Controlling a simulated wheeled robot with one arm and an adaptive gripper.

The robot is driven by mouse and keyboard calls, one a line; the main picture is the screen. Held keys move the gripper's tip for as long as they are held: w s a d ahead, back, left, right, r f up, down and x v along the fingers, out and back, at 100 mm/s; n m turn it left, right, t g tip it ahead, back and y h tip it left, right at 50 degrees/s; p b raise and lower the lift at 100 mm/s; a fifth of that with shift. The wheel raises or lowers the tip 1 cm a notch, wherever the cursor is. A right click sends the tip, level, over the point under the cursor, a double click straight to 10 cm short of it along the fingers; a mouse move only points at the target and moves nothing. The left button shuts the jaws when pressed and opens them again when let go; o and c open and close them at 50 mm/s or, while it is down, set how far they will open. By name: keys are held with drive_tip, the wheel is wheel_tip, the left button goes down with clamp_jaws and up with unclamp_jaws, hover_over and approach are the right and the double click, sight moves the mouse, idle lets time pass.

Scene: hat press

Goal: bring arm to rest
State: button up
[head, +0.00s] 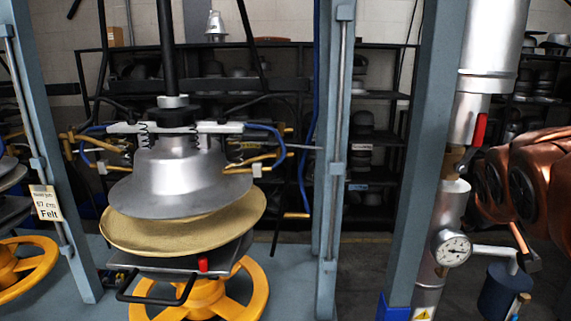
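The hat press (178,173) stands left of centre in the head view, with its silver hat-shaped metal die hanging from a dark vertical rod. A tan felt hat piece (185,232) with a wide round brim sits under the die, over a dark plate. The die covers the felt's middle, and I cannot tell whether the two touch. Copper-coloured rounded segments with dark round caps (520,185) reach in from the right edge, cut off by the frame. I cannot make out my gripper's fingers in this view.
Blue-grey posts (336,160) frame the press. A yellow handwheel (205,297) is below the plate. A silver pipe with a pressure gauge (452,248) stands at the right, beside a dark blue canister (503,290). Black shelves (375,150) with hat forms line the back.

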drive_tip(key=s+a+f+g+y, duration=0.4)
drive_tip(key=s+a+f+g, duration=0.2)
drive_tip(key=s+a+f, duration=1)
wheel_tip(320, 180, down, 3)
drive_tip(key=shift+s+a+f+g+y, duration=0.15)
drive_tip(key=shift+s+a+g+y, duration=0.05)
drive_tip(key=shift+s+g+y, duration=0.1)
drive_tip(key=s+a+f+g, duration=0.1)
drive_tip(key=s, duration=0.2)
drive_tip(key=s+a+f+g, duration=0.1)
drive_tip(key=s+a, duration=0.1)
drive_tip(key=s, duration=0.1)
drive_tip(key=s+a+f+g+y, duration=0.1)
drive_tip(key=s+f, duration=0.1)
drive_tip(key=s, duration=0.1)
drive_tip(key=shift+s+a, duration=0.2)
drive_tip(key=shift+a, duration=0.15)
